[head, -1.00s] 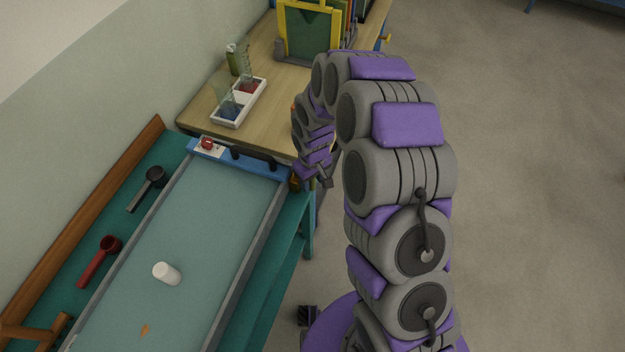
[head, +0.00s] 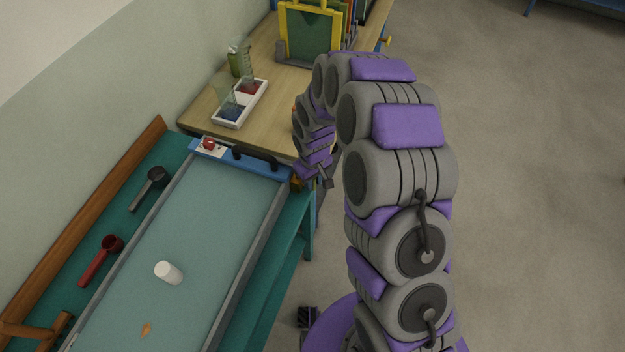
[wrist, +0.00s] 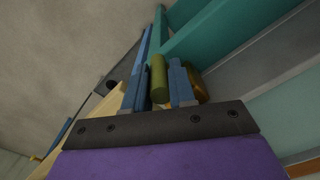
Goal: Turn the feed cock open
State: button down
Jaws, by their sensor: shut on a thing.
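The feed cock shows in the wrist view as an olive-yellow lever (wrist: 158,80) with a rounded brass body (wrist: 199,88) just right of it. My gripper (wrist: 159,70) has one blue-grey finger on each side of the lever and is shut on it. In the head view my gripper (head: 322,178) is at the near right corner of the flume's blue end piece. A small brass-coloured bit of the cock (head: 296,183) shows beside it; the rest is hidden by my gripper and the flume end.
The flume (head: 200,230) holds a white cylinder (head: 168,272) and stands on a teal bench. A black ladle-like tool (head: 150,187) and a red one (head: 100,260) lie left of it. A wooden table (head: 200,105) behind bears a white tray (head: 262,98) with glassware. Open floor lies right.

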jog(key=shift+s+d+f, duration=0.1)
jog(key=shift+s+f, duration=0.15)
jog(key=shift+s, duration=0.05)
jog(key=shift+s+t+h, duration=0.15)
jog(key=shift+t+h, duration=0.15)
jog(key=shift+t, duration=0.1)
jog(key=shift+f, duration=0.15)
jog(key=c, duration=1)
grip_release()
jog(key=shift+s+d, duration=0.1)
jog(key=shift+d, duration=0.05)
jog(key=shift+w+f, duration=0.1)
jog(key=shift+w, duration=0.25)
jog(key=shift+a+r, duration=0.3)
jog(key=shift+r, duration=0.3)
jog(key=r+p, duration=0.1)
jog(key=r, duration=0.4)
jog(key=s+r+p, duration=0.1)
jog(key=r, duration=0.4)
jog(key=r+p, duration=0.1)
jog(key=r, duration=0.5)
jog(key=shift+s+a, duration=0.25)
jog(key=shift+c, duration=0.2)
